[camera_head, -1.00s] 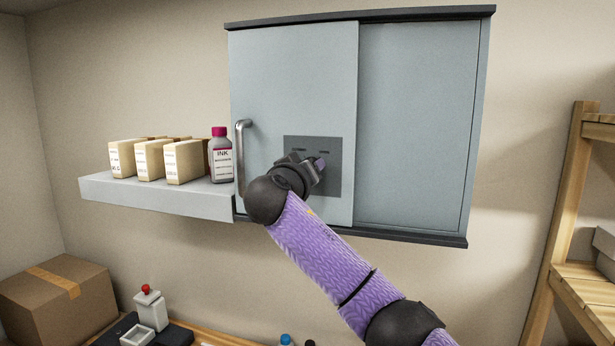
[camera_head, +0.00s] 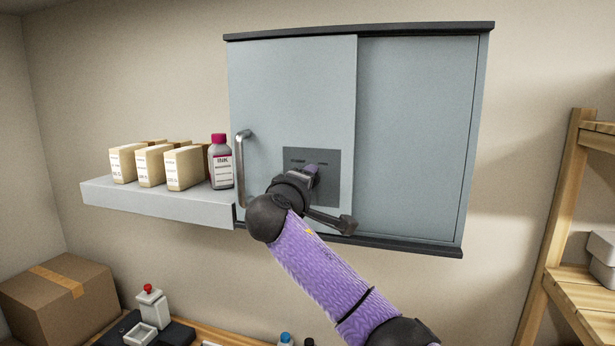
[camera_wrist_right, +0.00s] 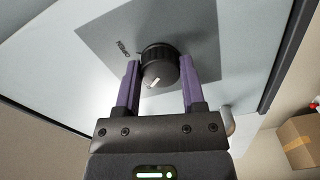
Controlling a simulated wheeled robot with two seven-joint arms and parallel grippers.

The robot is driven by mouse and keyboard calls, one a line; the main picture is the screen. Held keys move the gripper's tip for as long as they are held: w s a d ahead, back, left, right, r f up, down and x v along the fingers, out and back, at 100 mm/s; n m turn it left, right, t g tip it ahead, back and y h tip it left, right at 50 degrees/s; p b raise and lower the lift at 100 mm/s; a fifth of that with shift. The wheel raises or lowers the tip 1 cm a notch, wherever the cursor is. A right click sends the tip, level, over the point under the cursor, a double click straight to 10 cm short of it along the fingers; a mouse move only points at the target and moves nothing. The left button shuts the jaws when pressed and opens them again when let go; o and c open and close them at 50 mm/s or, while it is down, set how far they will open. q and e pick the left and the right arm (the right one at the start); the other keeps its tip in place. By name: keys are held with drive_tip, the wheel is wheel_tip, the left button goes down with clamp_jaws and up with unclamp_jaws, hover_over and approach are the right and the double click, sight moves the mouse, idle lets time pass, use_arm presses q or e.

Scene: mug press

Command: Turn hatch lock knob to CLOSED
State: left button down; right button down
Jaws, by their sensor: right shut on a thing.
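The hatch lock knob (camera_wrist_right: 160,66) is round, black and ribbed, with a white mark on its face. It sits on a dark grey panel (camera_head: 328,185) on the cabinet's sliding door (camera_head: 290,90). My right gripper (camera_wrist_right: 160,76) has its purple fingers on either side of the knob and is shut on it. In the head view my right gripper (camera_head: 310,170) covers the knob. A label that seems to read OPENED (camera_wrist_right: 123,48) shows beside the knob in the wrist view; the other label is not readable. My left gripper is in no view.
A metal door handle (camera_head: 241,168) stands left of the panel. A shelf (camera_head: 160,203) beside the cabinet holds several small boxes and an ink bottle (camera_head: 221,165). A cardboard box (camera_head: 60,300) is at lower left, a wooden rack (camera_head: 562,220) at right.

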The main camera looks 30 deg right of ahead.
drive_tip(key=shift+n, duration=0.4)
drive_tip(key=shift+c, duration=0.9)
unclamp_jaws()
drive_tip(key=b+v, duration=0.4)
drive_tip(key=v, duration=0.6)
drive_tip(key=shift+b, duration=0.35)
